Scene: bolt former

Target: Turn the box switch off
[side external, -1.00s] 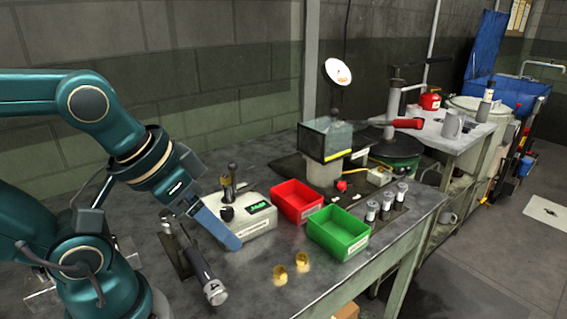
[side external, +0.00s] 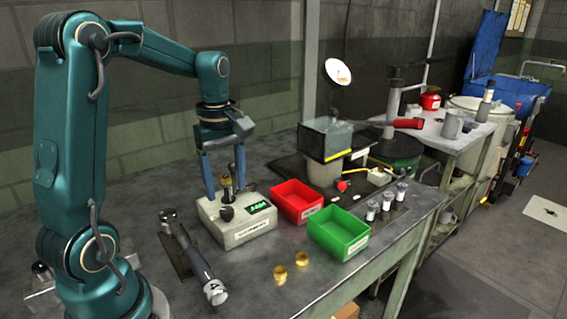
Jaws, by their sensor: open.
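A pale grey box (side external: 243,230) stands on the bench, with a lit green display (side external: 258,207), a black knob (side external: 227,213) and an upright dark and yellow piece on its top. A smaller whitish box (side external: 380,176) with a yellow cable sits farther right by the machine; whether a switch is on it is too small to tell. My gripper (side external: 225,188) points down over the grey box. Its blue fingers are open, one on each side of the upright piece. Whether they touch it or the box cannot be told.
A red bin (side external: 297,203) and a green bin (side external: 338,232) stand right of the grey box. A cylindrical tool (side external: 201,267) lies at its left. Two brass pieces (side external: 291,265) stand in front. The forming machine (side external: 325,140) and a red knob (side external: 342,186) are behind the bins.

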